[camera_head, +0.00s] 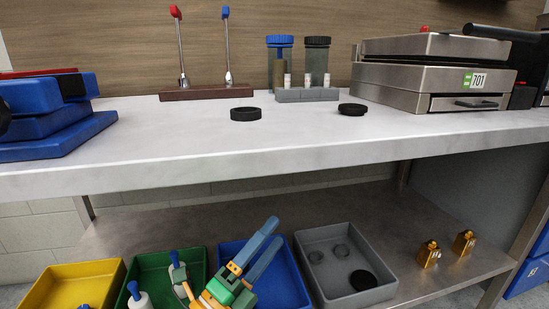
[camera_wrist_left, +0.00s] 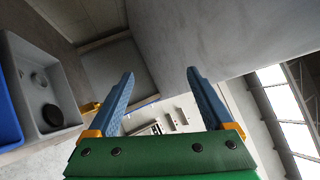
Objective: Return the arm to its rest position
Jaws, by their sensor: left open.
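My left gripper (camera_head: 267,246) shows low in the head view, in front of the lower shelf and over the blue bin (camera_head: 292,284). Its two blue fingers are spread apart with nothing between them. In the left wrist view the same open fingers (camera_wrist_left: 157,98) point away from the green gripper body, with empty space between. My right gripper is not in view.
The steel worktop (camera_head: 190,150) overhangs the shelf (camera_head: 440,215). Yellow (camera_head: 70,285), green and grey bins (camera_head: 340,235) stand along the shelf, with brass pieces (camera_head: 428,254) at right. Black rings (camera_head: 246,114), jars and a steel press (camera_head: 430,75) stand on top.

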